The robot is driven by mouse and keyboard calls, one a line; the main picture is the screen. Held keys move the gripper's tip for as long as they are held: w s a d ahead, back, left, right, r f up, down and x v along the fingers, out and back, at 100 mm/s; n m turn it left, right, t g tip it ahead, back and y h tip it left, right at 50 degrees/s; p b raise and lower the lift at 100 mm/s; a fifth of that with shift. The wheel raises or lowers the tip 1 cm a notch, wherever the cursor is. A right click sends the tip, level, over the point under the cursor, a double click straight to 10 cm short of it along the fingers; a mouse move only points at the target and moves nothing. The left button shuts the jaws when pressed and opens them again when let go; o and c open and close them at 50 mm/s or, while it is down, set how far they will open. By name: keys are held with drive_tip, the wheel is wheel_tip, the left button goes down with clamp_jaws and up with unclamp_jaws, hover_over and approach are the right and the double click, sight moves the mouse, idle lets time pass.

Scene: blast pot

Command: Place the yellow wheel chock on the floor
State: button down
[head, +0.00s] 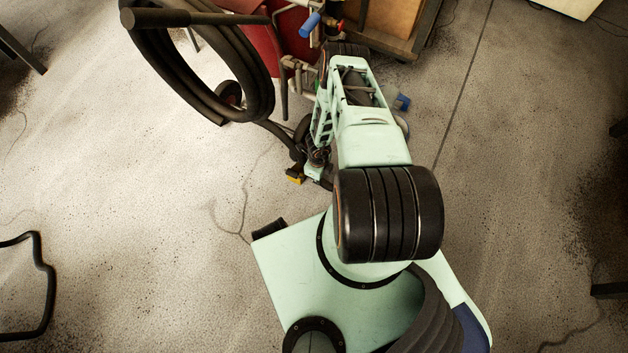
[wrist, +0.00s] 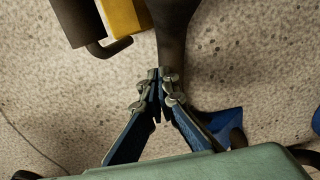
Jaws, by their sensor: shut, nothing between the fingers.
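A yellow block (wrist: 124,16), apparently the wheel chock, shows at the top of the wrist view against a dark cylindrical part. A small yellow patch (head: 295,179) shows in the head view low beside my arm's far end. I cannot tell whether it rests on the floor (head: 130,240). My gripper (wrist: 158,74) is shut and empty, its fingertips together just below and right of the yellow block and apart from it in the picture. In the head view my arm's own links mostly hide the gripper.
A dark tube-like part (wrist: 174,35) runs close by my fingertips. A coiled black hose (head: 190,70) hangs on a red machine (head: 252,45) behind. A wooden crate (head: 388,22) stands at the back. Floor to the left and right is open; a black bent frame (head: 45,290) stands far left.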

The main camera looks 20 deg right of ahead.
wheel_tip(320, 180, up, 10)
drive_tip(key=p, duration=0.4)
drive_tip(key=shift+w+a+f, duration=0.15)
drive_tip(key=shift+w, duration=0.1)
drive_tip(key=c, duration=2.6)
unclamp_jaws()
drive_tip(key=shift+c, duration=0.2)
drive_tip(key=shift+o, duration=2.6)
drive_tip(key=shift+s+a+y, duration=0.2)
drive_tip(key=shift+a+y, duration=0.05)
drive_tip(key=shift+y, duration=0.05)
drive_tip(key=o, duration=0.4)
drive_tip(key=a+y+b, duration=0.1)
drive_tip(key=a+r+y+b, duration=0.1)
drive_tip(key=shift+s+a, duration=0.2)
drive_tip(key=shift+a, duration=0.1)
drive_tip(key=shift+o, duration=0.2)
drive_tip(key=shift+w+a+r+t+y+b, duration=0.25)
drive_tip(key=shift+w+r+t+y, duration=0.25)
drive_tip(key=shift+w+r, duration=0.3)
drive_tip(key=shift+w+a+r+t+y+b, duration=0.25)
drive_tip(key=shift+w+r+t+y, duration=0.15)
drive_tip(key=shift+w+r+t, duration=0.4)
drive_tip(key=shift+w+f, duration=0.1)
